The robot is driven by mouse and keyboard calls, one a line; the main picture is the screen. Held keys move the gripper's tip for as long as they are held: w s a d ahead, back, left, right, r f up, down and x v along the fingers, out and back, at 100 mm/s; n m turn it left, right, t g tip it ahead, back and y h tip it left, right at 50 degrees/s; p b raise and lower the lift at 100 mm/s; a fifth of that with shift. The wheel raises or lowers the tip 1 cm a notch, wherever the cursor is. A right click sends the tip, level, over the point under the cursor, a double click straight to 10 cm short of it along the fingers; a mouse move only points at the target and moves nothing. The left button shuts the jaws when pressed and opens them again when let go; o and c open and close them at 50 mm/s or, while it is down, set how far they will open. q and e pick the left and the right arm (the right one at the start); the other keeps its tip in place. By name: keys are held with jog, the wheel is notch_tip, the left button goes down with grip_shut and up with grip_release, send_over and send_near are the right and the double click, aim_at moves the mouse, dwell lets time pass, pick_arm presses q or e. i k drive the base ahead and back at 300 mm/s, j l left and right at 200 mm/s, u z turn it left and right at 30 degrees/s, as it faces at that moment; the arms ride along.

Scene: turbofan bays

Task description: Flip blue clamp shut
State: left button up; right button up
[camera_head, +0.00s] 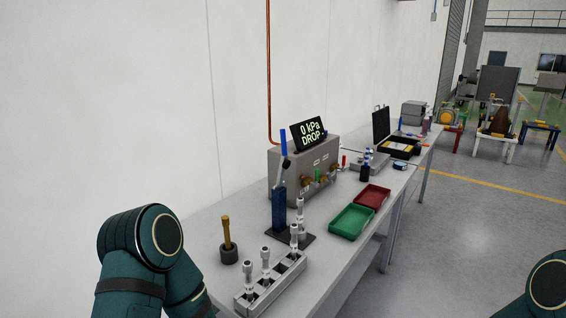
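The blue clamp (279,207) stands on a dark base plate on the bench, left of the middle of the view. Its blue-tipped lever (283,142) points up, nearly upright, in front of the grey test box. A silver fitting (300,215) stands upright on the same base, just right of the blue post. I cannot tell whether the clamp touches it. Neither gripper is in view; only a teal part of my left arm shows at lower left and a part of my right arm at the lower right corner.
The grey box (300,167) carries a display reading "0 kPa DROP". Green (351,222) and red (373,197) trays lie to the right. Open floor lies right of the bench.

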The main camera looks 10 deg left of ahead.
aim_at(284, 164)
jog(key=j+z, duration=0.4)
jog(key=j, duration=0.55)
jog(key=j+z, duration=0.3)
jog(key=j, duration=0.65)
